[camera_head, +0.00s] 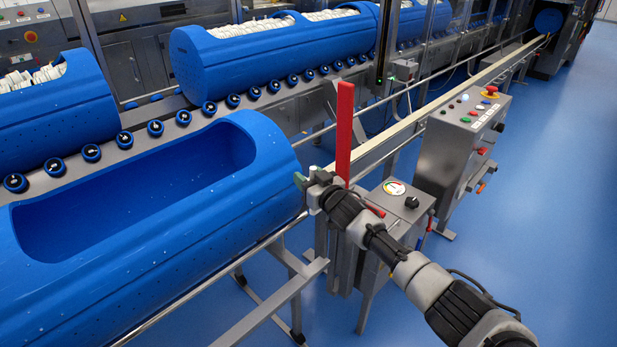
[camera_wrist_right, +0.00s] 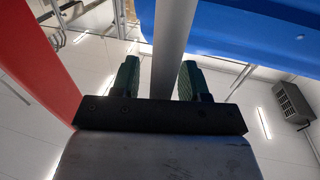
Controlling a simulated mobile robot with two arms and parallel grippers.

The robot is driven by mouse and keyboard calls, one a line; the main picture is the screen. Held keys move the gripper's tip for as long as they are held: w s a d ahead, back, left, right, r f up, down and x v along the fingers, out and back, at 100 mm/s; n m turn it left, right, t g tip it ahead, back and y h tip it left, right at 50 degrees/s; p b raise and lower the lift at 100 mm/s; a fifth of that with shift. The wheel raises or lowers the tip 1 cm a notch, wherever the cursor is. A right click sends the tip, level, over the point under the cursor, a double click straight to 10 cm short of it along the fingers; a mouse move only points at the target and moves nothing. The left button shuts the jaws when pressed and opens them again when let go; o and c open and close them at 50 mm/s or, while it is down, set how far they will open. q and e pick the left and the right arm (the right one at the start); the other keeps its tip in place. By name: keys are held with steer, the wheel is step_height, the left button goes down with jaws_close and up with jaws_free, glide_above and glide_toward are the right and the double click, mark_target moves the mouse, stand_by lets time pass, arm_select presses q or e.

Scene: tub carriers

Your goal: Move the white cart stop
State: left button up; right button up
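I cannot make out a clearly white cart stop in either view. A tall red bar (camera_head: 344,130) stands upright beside the empty blue tub (camera_head: 245,205); it also shows at the left of the right wrist view (camera_wrist_right: 42,60). My right gripper (camera_head: 304,183) is at the tub's right end, just left of the red bar. In the wrist view its two green fingers (camera_wrist_right: 158,80) are apart. A pale grey bar (camera_wrist_right: 172,40) shows between them; I cannot tell whether it touches either finger. My left gripper is not in view.
Other blue tubs (camera_head: 275,55) with white contents stand behind a row of blue rollers (camera_head: 155,128). A grey control box (camera_head: 465,125) with buttons stands right of a long pale rail (camera_head: 400,130). The blue floor (camera_head: 560,170) at the right is clear.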

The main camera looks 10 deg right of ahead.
steer(key=shift+s, duration=0.1)
steer(key=v, duration=1)
steer(key=shift+s+d+p, duration=0.2)
steer(key=shift+s+p, duration=0.1)
steer(key=shift+p, duration=0.05)
